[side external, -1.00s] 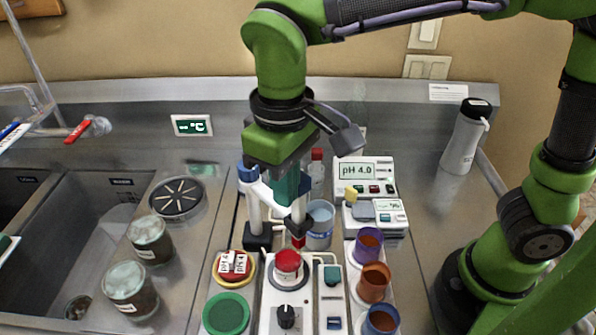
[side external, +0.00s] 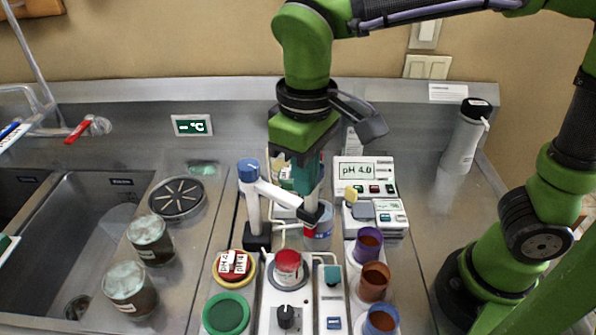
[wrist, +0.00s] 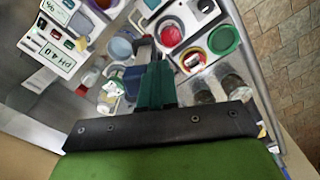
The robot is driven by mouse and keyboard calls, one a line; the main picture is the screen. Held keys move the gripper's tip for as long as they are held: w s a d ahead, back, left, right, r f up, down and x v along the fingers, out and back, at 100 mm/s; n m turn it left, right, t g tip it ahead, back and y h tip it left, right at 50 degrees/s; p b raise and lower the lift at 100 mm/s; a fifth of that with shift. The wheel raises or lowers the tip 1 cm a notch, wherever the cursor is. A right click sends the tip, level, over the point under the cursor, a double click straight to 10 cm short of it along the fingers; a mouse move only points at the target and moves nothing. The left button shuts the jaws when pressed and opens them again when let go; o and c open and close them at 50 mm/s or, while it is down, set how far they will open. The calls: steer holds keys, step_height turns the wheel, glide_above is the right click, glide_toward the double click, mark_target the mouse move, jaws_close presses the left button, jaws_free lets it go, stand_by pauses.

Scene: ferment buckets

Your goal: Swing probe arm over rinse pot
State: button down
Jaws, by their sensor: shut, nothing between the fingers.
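The probe arm (side external: 281,193) is a white bar on a post with a blue cap (side external: 248,170), reaching right over the bench. Its probe end, a white tube with a dark holder (side external: 314,218) and red tip, stands in front of the rinse pot (side external: 325,228), a clear beaker with a bluish band. The tip overlaps the pot in the side view; I cannot tell if it is centred over it. The pot also seems to show in the wrist view (wrist: 120,48). My gripper (side external: 303,182) is shut and empty beside the probe tube; its teal fingers (wrist: 154,90) hide part of the arm. Contact is unclear.
A pH 4.0 meter (side external: 362,175) stands right of the pot. Several coloured cups, including a purple one (side external: 368,245), line the right side. A red-knobbed unit (side external: 288,268) is in front.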

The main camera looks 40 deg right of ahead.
steer(key=shift+w+d, duration=0.15)
steer(key=shift+d, duration=0.65)
steer(key=shift+w+d, duration=0.1)
steer(key=shift+d, duration=0.65)
steer(key=d, duration=0.1)
steer(key=w+d, duration=0.1)
steer(key=shift+d, duration=0.4)
step_height(320, 180, up, 6)
steer(key=a, duration=0.1)
steer(key=shift+s+a, duration=0.15)
steer(key=shift+s, duration=0.15)
stand_by(0.5)
